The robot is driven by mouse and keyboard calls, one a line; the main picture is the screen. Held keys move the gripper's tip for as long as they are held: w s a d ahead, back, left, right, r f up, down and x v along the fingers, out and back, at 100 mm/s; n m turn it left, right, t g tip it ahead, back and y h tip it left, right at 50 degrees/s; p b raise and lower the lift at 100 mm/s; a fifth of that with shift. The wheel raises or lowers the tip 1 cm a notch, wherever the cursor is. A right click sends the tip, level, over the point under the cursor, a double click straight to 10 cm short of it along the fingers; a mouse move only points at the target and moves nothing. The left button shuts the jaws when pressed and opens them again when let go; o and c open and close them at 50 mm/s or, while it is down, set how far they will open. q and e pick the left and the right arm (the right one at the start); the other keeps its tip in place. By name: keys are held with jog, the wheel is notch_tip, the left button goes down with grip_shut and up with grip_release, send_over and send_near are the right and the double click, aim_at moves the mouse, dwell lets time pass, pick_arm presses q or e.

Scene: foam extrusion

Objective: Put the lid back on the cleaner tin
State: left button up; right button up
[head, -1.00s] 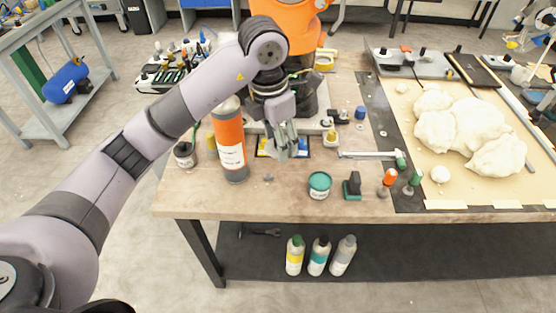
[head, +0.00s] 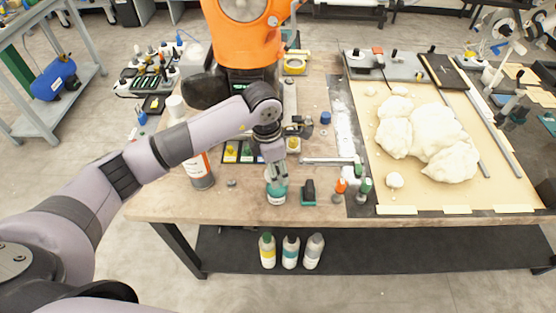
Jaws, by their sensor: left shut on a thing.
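The cleaner tin (head: 277,198) is a small round teal tin with a pale label. It stands upright near the front edge of the workbench. My left gripper (head: 276,176) is directly over the tin, with its fingertips at the tin's top. It is shut on the teal lid, which is mostly hidden by the fingers. I cannot tell whether the lid sits flat on the tin. My right gripper is not in view.
A dark green block-shaped tool (head: 308,192) stands close to the right of the tin. Upright orange-handled (head: 341,186) and green-handled (head: 364,188) tools stand further right. White foam (head: 430,140) covers part of a board.

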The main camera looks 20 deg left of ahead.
pick_arm(q)
jog(key=shift+f, duration=0.45)
jog(key=shift+f+b, duration=0.35)
notch_tip(320, 180, down, 4)
jog(key=b, duration=0.2)
jog(key=shift+d+b, duration=0.1)
jog(key=shift+b, duration=0.3)
jog(key=shift+w+f, duration=0.1)
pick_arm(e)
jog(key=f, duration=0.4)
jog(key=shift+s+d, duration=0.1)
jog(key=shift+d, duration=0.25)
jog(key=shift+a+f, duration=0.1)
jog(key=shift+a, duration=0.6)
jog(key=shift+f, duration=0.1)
pick_arm(q)
jog(key=shift+b, duration=0.3)
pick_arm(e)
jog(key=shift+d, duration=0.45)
